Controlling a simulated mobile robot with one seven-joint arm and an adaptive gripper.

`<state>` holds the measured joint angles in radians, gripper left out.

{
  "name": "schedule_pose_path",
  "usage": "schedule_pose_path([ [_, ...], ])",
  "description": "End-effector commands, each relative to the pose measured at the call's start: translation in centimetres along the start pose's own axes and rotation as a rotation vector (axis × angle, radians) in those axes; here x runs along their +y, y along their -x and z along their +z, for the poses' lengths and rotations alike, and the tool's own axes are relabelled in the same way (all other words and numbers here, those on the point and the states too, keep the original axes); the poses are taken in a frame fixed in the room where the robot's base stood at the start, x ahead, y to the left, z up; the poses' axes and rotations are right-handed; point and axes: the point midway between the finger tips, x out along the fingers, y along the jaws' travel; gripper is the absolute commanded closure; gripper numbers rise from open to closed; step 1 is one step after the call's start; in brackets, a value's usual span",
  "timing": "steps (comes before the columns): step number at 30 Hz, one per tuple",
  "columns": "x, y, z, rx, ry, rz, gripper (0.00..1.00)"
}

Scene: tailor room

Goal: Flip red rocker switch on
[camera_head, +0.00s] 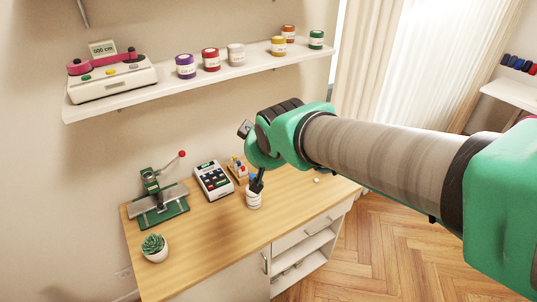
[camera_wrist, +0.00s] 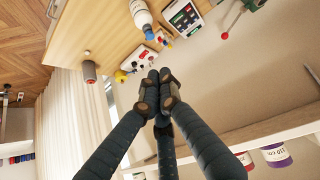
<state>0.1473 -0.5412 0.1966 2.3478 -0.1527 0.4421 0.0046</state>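I cannot make out the red rocker switch for certain. A small white block (camera_wrist: 139,60) with red and yellow parts lies just beyond the fingertips in the wrist view. A similar group of small coloured parts (camera_head: 239,170) stands on the wooden table (camera_head: 215,243) in the head view, partly behind my arm. My gripper (camera_wrist: 158,77) has its dark fingertips together, with nothing seen between them. In the head view, my gripper's dark fingers (camera_head: 257,183) point down over the table, just above a white labelled container (camera_head: 253,200).
A calculator-like keypad (camera_head: 213,180), a green press (camera_head: 160,198) and a potted succulent (camera_head: 155,248) stand left on the table. A wall shelf (camera_head: 205,82) above holds a measuring machine (camera_head: 110,79) and several jars. The table's front is clear.

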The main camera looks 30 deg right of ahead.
Motion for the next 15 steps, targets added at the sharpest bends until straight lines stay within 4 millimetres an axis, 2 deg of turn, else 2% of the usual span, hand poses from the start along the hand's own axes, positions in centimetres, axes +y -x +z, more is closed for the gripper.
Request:
schedule_pose_path([
  [1, 0.9, -1.4, -0.8, 0.010, 0.002, 0.013, 1.00],
  [6, 3.4, -5.6, -3.7, 0.074, 0.019, 0.046, 1.00],
  [15, 7.7, -13.1, -7.2, 0.184, 0.054, 0.079, 1.00],
])
